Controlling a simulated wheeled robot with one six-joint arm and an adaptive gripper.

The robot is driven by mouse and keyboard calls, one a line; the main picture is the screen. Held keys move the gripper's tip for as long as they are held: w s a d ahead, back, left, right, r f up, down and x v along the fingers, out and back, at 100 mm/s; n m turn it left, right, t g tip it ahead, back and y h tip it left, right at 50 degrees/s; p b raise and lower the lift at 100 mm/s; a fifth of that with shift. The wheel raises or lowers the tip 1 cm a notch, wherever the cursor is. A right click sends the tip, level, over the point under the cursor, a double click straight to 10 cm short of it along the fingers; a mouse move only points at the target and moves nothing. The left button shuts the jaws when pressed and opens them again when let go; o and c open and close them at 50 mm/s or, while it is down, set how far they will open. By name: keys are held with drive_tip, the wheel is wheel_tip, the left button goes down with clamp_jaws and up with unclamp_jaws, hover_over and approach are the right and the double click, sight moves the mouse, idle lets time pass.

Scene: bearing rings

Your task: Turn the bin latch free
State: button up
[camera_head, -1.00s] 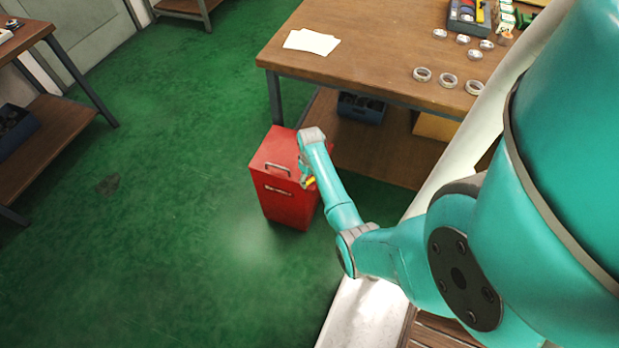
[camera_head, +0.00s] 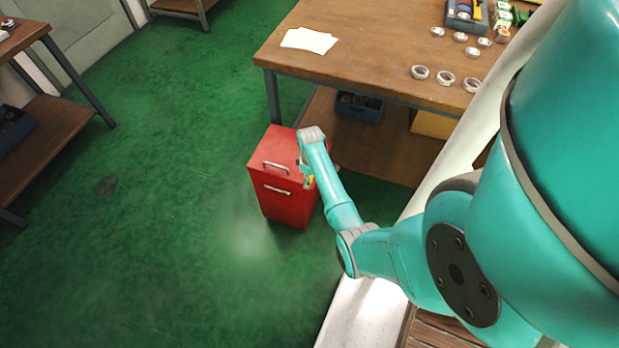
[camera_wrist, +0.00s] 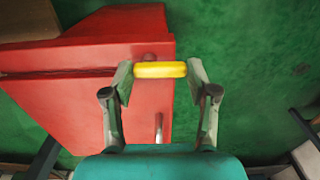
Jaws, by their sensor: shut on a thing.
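The red bin (camera_head: 285,207) stands on the green floor beside the workbench, with its lid shut. A bar handle (camera_head: 276,166) is on the lid and another handle (camera_head: 276,189) is on the front. The yellow latch (camera_wrist: 160,69) sticks out at the bin's side, by the lid seam. In the wrist view my gripper (camera_wrist: 161,75) has one finger at each end of the latch and is shut on it. In the head view my wrist hides most of the gripper, and only a bit of yellow (camera_head: 310,181) shows.
The wooden workbench (camera_head: 360,45) stands behind the bin, with white paper (camera_head: 308,40) and several metal rings (camera_head: 445,78) on top. A dark blue box (camera_head: 358,107) sits on its lower shelf. Another bench (camera_head: 55,105) is at the left.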

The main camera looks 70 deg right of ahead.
drive_tip(key=o, duration=1.2)
drive_tip(key=shift+c, duration=0.2)
drive_tip(key=shift+r, duration=0.1)
wheel_tip(320, 180, up, 12)
